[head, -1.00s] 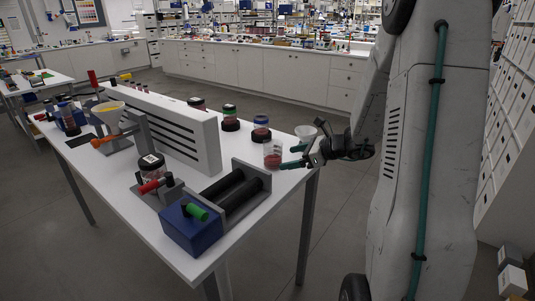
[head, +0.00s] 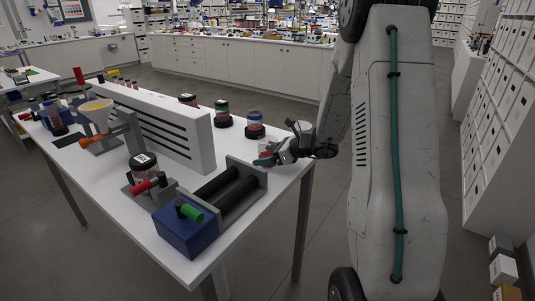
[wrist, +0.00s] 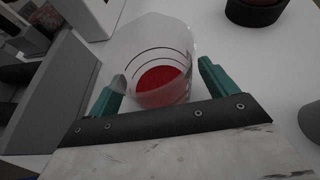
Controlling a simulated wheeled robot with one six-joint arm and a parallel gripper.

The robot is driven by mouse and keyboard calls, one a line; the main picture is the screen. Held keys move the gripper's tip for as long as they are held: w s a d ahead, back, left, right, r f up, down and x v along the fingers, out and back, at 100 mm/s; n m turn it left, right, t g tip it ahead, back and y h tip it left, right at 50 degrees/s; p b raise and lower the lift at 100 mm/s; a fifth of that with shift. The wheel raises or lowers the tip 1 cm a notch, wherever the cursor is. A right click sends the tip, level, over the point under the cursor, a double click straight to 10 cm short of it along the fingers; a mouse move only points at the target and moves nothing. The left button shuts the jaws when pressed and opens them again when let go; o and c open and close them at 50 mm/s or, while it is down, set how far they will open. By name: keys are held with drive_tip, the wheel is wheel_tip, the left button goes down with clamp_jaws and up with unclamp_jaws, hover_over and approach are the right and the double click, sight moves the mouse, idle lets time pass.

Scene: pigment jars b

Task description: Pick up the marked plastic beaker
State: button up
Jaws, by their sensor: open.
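The marked plastic beaker (wrist: 150,58) is clear, with dark ring lines and red pigment in the bottom. In the wrist view it stands on the white table between the two green fingers of my gripper (wrist: 161,76). The fingers are open, one on each side of its near part, and a gap shows beside the right finger. In the head view the beaker (head: 266,146) is at the table's right end, partly hidden by my gripper (head: 267,159).
A roller stand (head: 235,190) with a blue box (head: 187,226) is left of the beaker. A grey round object (wrist: 310,120) is at the wrist view's right edge. A slotted white panel (head: 165,130) stands further left.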

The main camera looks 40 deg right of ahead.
drive_tip(key=c, duration=1.1)
drive_tip(key=shift+r, duration=0.1)
